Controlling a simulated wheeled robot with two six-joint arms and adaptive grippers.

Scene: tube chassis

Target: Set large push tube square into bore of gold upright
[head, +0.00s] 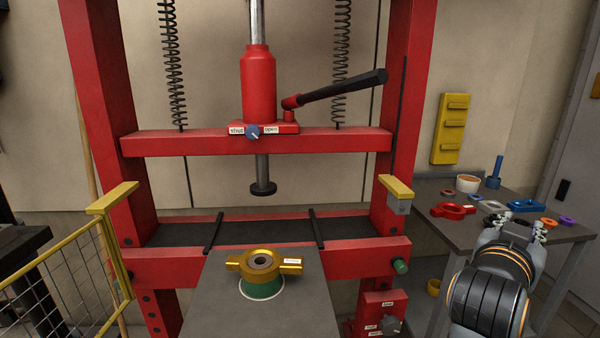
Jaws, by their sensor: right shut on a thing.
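The gold upright (236,263) is a two-eared piece with a round bore facing up. It sits on a green round base (262,289) on the grey plate in front of the press. A grey ring shows around the dark hole in its middle, and a small label lies on its right ear. My right gripper (514,226) is at the right, over the near part of the side bench, far from the gold upright. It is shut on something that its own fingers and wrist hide. I cannot pick out the large push tube for certain. My left gripper is out of view.
The red press frame (258,142) stands around the plate, its ram (262,175) above and behind the gold upright. The side bench (430,190) carries a blue post (495,171), a cream cup-like piece (467,184), a red piece (453,210) and several rings. A yellow guard (70,280) stands left.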

